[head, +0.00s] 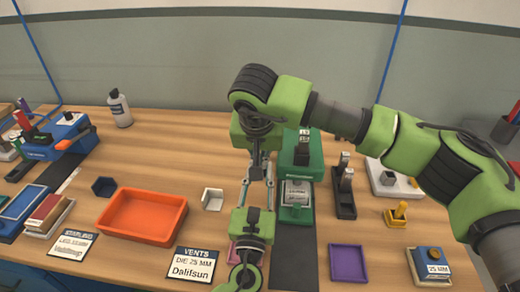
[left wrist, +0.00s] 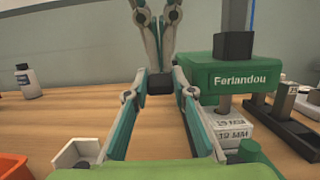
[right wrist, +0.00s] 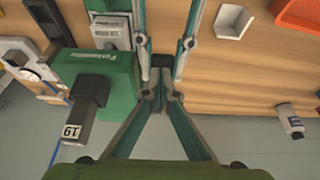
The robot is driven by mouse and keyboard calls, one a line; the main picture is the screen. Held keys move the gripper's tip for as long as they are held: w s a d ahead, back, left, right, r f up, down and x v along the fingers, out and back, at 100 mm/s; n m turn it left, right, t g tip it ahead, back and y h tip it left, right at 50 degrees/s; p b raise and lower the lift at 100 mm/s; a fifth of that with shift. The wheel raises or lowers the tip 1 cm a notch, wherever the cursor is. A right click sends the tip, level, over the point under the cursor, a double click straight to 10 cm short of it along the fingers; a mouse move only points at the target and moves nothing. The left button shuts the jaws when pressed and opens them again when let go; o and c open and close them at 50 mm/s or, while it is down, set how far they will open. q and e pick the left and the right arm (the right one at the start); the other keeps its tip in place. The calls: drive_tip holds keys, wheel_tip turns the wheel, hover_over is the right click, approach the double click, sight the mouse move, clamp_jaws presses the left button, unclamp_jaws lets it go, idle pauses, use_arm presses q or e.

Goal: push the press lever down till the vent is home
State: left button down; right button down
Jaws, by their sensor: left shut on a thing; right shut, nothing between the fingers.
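The green press (head: 301,172) stands right of my grippers in the head view; its green head (left wrist: 245,76) shows in the left wrist view. A black handle-like block rises from its top (left wrist: 233,46), and the right wrist view shows it labelled 19 (right wrist: 88,98). A grey block marked 19 MM (left wrist: 232,128) sits beneath the head. I cannot make out a vent in it. My left gripper (head: 257,184) is shut on a small dark block (left wrist: 160,84), beside the press. My right gripper (right wrist: 163,92) is shut and empty, its tips close to that block.
An orange tray (head: 143,239) and a white corner piece (head: 212,199) lie left of the grippers. A black stand (head: 345,203), purple tray (head: 348,263) and yellow knobbed piece (head: 397,215) are to the right. A VENTS, DIE 25 MM card (head: 193,265) lies in front.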

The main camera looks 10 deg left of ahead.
drive_tip(key=shift+w+f, duration=0.1)
drive_tip(key=shift+f, duration=0.35)
drive_tip(key=shift+f, duration=0.75)
use_arm(q)
drive_tip(key=shift+r, duration=0.25)
use_arm(e)
drive_tip(key=shift+d+f, duration=0.1)
drive_tip(key=shift+f, duration=0.2)
use_arm(q)
drive_tip(key=c, duration=1.7)
unclamp_jaws()
drive_tip(key=shift+f, duration=0.15)
use_arm(e)
drive_tip(key=shift+a, duration=0.2)
